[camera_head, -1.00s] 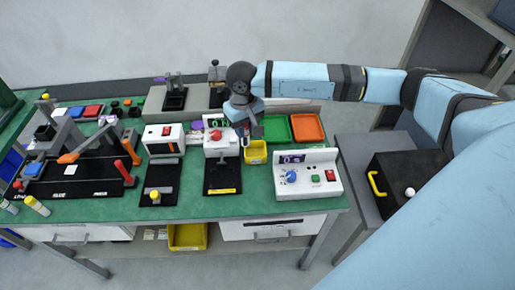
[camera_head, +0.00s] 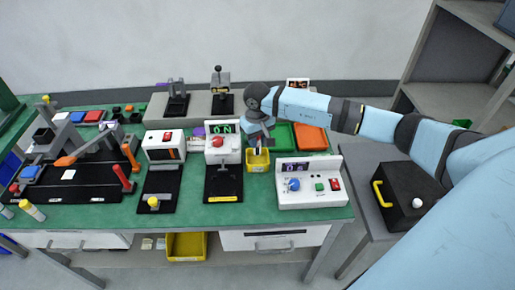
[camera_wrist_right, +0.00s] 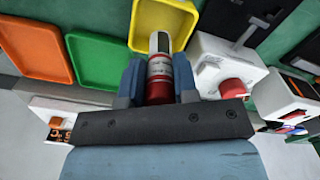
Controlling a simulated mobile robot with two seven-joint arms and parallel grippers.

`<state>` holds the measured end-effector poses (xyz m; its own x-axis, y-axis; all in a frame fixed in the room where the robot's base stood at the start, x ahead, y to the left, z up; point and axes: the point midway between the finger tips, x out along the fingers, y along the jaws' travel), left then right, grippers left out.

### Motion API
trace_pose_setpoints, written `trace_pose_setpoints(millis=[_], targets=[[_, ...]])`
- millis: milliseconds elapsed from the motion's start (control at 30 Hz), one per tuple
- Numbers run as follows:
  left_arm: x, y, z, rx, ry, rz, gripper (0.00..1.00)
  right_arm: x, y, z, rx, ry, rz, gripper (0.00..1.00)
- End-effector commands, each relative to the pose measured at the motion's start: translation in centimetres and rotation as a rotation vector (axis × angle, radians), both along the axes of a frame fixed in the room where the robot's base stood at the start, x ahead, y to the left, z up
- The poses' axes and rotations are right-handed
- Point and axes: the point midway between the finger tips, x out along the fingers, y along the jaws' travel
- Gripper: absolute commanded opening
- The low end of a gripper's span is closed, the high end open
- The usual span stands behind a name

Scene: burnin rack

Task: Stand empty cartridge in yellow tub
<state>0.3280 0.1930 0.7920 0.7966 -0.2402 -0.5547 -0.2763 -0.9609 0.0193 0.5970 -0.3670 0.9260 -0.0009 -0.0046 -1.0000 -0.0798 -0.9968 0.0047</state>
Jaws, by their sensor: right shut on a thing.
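My right gripper (camera_head: 258,142) points down just above the small yellow tub (camera_head: 258,160), which stands on the green bench. In the right wrist view, the gripper (camera_wrist_right: 159,70) is shut on a cartridge (camera_wrist_right: 160,68) with red and white bands and a dark and pale far end. That far end overlaps the yellow tub (camera_wrist_right: 150,22) in this view. I cannot tell whether it is inside the tub or above it. The cartridge is too small to make out clearly in the head view. My left gripper is not in view.
A green tray (camera_head: 285,136) and an orange tray (camera_head: 311,138) lie behind and right of the tub. A white control box (camera_head: 310,192) is at front right. A white tester with a red knob (camera_head: 222,150) stands close left of the tub.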

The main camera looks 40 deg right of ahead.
Motion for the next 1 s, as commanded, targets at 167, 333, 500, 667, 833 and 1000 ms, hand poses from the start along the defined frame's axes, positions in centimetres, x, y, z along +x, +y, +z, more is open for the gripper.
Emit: trace_pose_setpoints(millis=[167, 333, 500, 667, 833, 1000], targets=[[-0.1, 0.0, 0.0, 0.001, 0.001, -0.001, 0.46, 0.0, 0.0, -1.2, -0.001, 0.000, 0.001, 0.04], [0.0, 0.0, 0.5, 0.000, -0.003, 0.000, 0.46, -0.1, 0.0, -3.7, 0.000, 0.003, -0.001, 0.04], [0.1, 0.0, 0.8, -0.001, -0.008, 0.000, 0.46, 0.0, 0.0, -4.9, 0.000, 0.000, 0.001, 0.04], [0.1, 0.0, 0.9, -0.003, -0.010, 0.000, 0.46, 0.0, 0.0, -4.9, -0.001, -0.001, 0.001, 0.04], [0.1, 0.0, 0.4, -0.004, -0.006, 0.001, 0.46, 0.0, 0.0, -5.2, -0.001, -0.001, 0.001, 0.32], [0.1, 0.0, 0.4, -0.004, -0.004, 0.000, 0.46, 0.0, 0.0, -5.2, -0.001, 0.000, 0.001, 0.53]])
